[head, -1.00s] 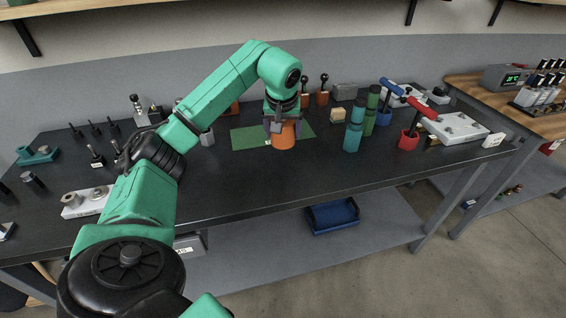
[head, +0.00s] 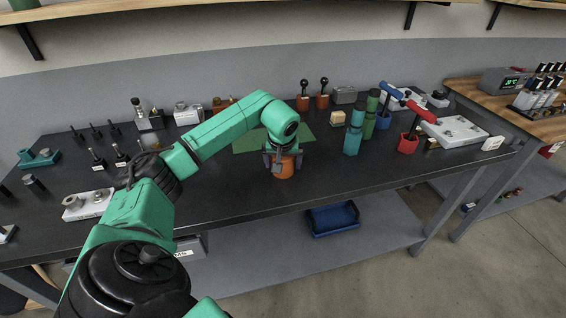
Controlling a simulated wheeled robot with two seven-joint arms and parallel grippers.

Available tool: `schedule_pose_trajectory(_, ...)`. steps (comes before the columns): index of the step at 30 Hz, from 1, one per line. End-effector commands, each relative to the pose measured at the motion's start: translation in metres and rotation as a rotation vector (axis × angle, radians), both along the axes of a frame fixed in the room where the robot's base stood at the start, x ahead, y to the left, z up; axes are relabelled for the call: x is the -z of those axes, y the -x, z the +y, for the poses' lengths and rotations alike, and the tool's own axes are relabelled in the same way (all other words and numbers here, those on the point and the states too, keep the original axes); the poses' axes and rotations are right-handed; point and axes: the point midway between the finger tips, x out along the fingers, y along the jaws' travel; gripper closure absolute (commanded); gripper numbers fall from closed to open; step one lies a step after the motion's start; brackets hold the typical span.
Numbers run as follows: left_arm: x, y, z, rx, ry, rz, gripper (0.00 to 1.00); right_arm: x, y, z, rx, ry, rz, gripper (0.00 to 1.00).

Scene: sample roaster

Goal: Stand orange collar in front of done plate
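The orange collar (head: 284,170) is a short upright cylinder over the front half of the dark bench in the head view. My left gripper (head: 283,160) comes down on it from above, with a finger on each side of its upper part, and is shut on it. Whether its underside touches the bench I cannot tell. A flat green plate (head: 247,143) lies behind the collar, partly covered by my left arm; I see no readable label on it, so I cannot confirm it is the done plate. My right gripper is not in view.
Teal and green cylinders (head: 354,132) stand to the right, near a red-handled tool (head: 409,140) and a white board (head: 456,131). Orange-based black-knobbed pieces (head: 303,102) stand at the back. The bench (head: 330,180) is clear around the collar and along its front edge.

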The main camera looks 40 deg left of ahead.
Motion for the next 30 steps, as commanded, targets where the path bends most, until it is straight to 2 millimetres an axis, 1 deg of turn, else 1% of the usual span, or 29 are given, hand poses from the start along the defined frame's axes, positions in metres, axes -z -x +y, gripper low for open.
schedule_pose_trajectory(4, -0.004, 0.0, -0.001, 0.0, 0.0, -0.001, 0.0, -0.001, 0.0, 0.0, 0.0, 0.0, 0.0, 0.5)
schedule_pose_trajectory(7, -0.017, 0.004, -0.004, 0.001, 0.0, -0.004, 0.0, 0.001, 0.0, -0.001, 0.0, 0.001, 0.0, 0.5)
schedule_pose_trajectory(8, -0.023, 0.006, -0.005, 0.003, -0.002, -0.004, 0.0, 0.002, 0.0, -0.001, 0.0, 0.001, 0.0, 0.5)
schedule_pose_trajectory(15, -0.085, 0.026, -0.021, 0.002, -0.001, -0.005, 0.0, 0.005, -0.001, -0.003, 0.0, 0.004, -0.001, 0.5)
schedule_pose_trajectory(18, -0.103, 0.032, -0.025, 0.001, 0.0, -0.004, 0.0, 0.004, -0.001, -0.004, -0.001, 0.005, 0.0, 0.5)
schedule_pose_trajectory(22, -0.113, 0.036, -0.028, 0.0, 0.0, -0.001, 0.0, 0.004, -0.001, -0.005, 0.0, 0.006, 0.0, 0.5)
schedule_pose_trajectory(30, -0.113, 0.036, -0.028, 0.0, 0.0, 0.0, 0.0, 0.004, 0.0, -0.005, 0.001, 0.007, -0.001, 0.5)
